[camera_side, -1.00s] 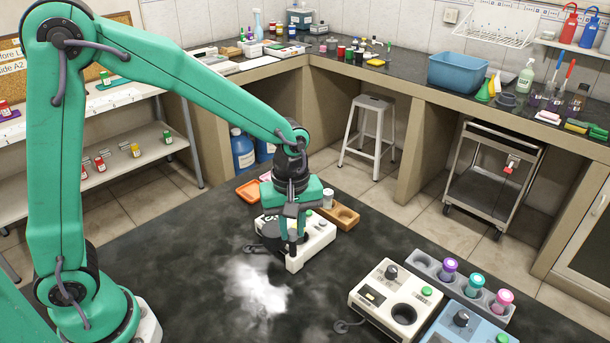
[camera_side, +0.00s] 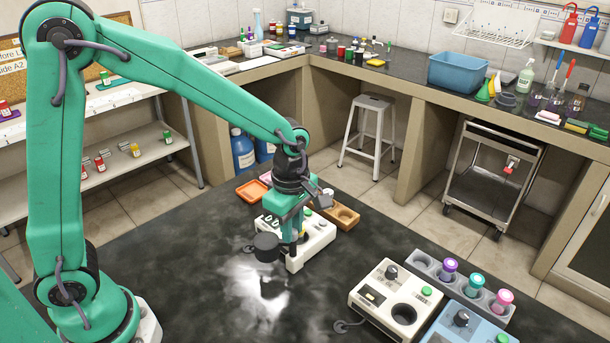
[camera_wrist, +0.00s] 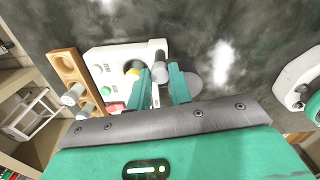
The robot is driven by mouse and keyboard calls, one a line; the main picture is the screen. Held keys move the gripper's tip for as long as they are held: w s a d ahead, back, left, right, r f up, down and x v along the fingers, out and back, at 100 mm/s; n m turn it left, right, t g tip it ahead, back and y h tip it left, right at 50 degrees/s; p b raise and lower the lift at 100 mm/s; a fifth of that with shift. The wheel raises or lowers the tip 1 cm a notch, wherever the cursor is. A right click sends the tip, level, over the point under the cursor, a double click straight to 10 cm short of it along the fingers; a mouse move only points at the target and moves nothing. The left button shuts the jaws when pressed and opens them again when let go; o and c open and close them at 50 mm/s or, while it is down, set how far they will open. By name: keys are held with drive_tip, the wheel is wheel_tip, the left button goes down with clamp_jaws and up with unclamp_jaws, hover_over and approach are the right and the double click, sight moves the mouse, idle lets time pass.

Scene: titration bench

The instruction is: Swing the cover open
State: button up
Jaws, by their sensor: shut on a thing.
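The white bench device (camera_side: 318,238) stands on the dark table, partly behind my gripper. Its dark round cover (camera_side: 266,246) sticks out to the left of the device body, over the bare table. In the wrist view the cover shows as a grey disc (camera_wrist: 193,82) right of the fingers, partly hidden by one of them. My gripper (camera_side: 288,250) is low at the device's front left. In the wrist view, my gripper's fingers (camera_wrist: 160,80) are around a grey post-like part, apparently the cover's handle. The exact contact is hidden. The device body (camera_wrist: 110,60) also shows there, with a yellow spot beside the fingers.
A wooden rack (camera_side: 344,216) stands right behind the device, and an orange tray (camera_side: 252,191) behind it to the left. A cream device (camera_side: 385,300), a blue device (camera_side: 455,328) and a tube rack (camera_side: 425,264) stand at front right.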

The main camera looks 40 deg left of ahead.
drive_tip(key=shift+n, duration=2.1)
drive_tip(key=o, duration=1.3)
drive_tip(key=shift+o, duration=0.2)
drive_tip(key=shift+r, duration=3.5)
drive_tip(key=shift+s+a+r+m, duration=0.2)
drive_tip(key=shift+a+r+m, duration=0.1)
drive_tip(key=shift+m, duration=0.1)
drive_tip(key=s+a+r+m+t, duration=0.2)
drive_tip(key=s+m, duration=0.5)
drive_tip(key=m, duration=0.4)
drive_tip(key=s+a+r+m+t, duration=0.3)
drive_tip(key=s+a+r+m, duration=0.2)
drive_tip(key=m, duration=0.7)
drive_tip(key=shift+s+a+t, duration=0.3)
drive_tip(key=shift+s+a, duration=0.65)
drive_tip(key=shift+s, duration=0.25)
